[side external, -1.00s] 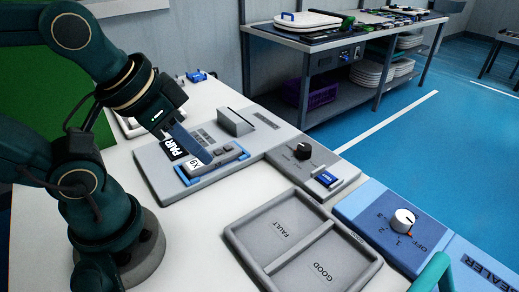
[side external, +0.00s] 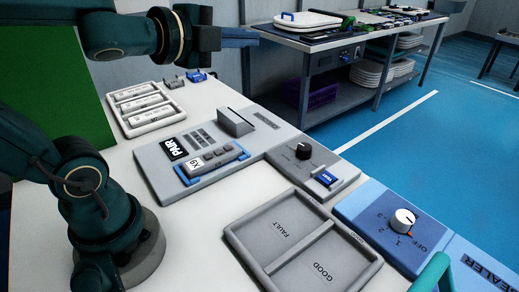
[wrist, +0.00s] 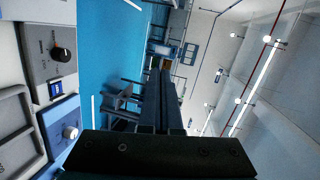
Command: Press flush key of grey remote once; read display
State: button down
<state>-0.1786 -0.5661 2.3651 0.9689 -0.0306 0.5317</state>
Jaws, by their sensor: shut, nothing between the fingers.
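The grey remote (side external: 212,160) lies in a blue-edged holder on the grey test panel (side external: 160,190). It has several dark keys and a tag that seems to read "X9" at its left end. My gripper (side external: 256,38) is high above and behind the panel, level, pointing right, apart from the remote. Its fingers are together and empty; they also show in the wrist view (wrist: 162,75). A small blue screen (side external: 327,178) is on the grey knob box; it also shows in the wrist view (wrist: 56,90). Its text is too small to read.
A black "PAIR" label (side external: 174,148) and an upright slotted block (side external: 236,122) are on the panel. A tray of white remotes (side external: 145,124) stands behind left. The FAULT/GOOD tray (side external: 264,262) is in front and its bays are empty. A blue dial unit (side external: 375,215) stands right.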

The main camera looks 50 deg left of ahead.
jog(key=w+m+h, duration=0.1)
jog(key=m, duration=0.2)
jog(key=m+g+h, duration=0.4)
jog(key=m+g, duration=0.3)
jog(key=m, duration=0.5)
send_over(218, 152)
jog(key=s, duration=0.1)
notch_tip(218, 152, down, 13)
jog(key=shift+s+a+f, duration=0.1)
jog(key=shift+a, duration=0.1)
jog(key=shift+f, duration=0.1)
jog(key=shift+f, duration=4.3)
